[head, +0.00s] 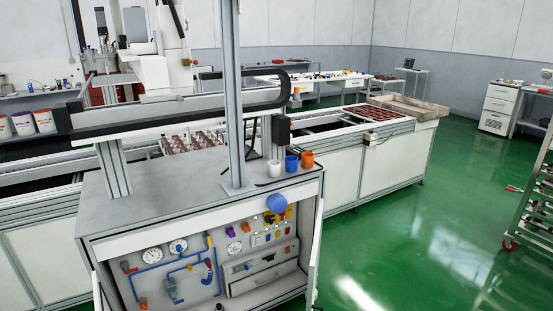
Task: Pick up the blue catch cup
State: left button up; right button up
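A small blue cup (291,163) stands upright on the grey top of the cabinet (215,180), near its back right corner. A white cup (274,168) is just left of it and an orange cup (307,160) just right of it. A larger blue round piece (277,203) sits lower, at the cabinet's front edge. I cannot tell which blue thing is the catch cup, though the small one is cup-shaped. Neither of my grippers is in view.
A metal post (232,90) rises from the cabinet top left of the cups. The conveyor (330,130) runs behind, with trays of pots (380,112). Green floor (420,230) is open at right, up to a wheeled rack (535,200).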

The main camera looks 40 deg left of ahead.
aim_at(291, 164)
jog(key=i+u, duration=0.3)
jog(key=i, duration=0.3)
jog(key=i+u, duration=0.25)
jog(key=i, duration=0.35)
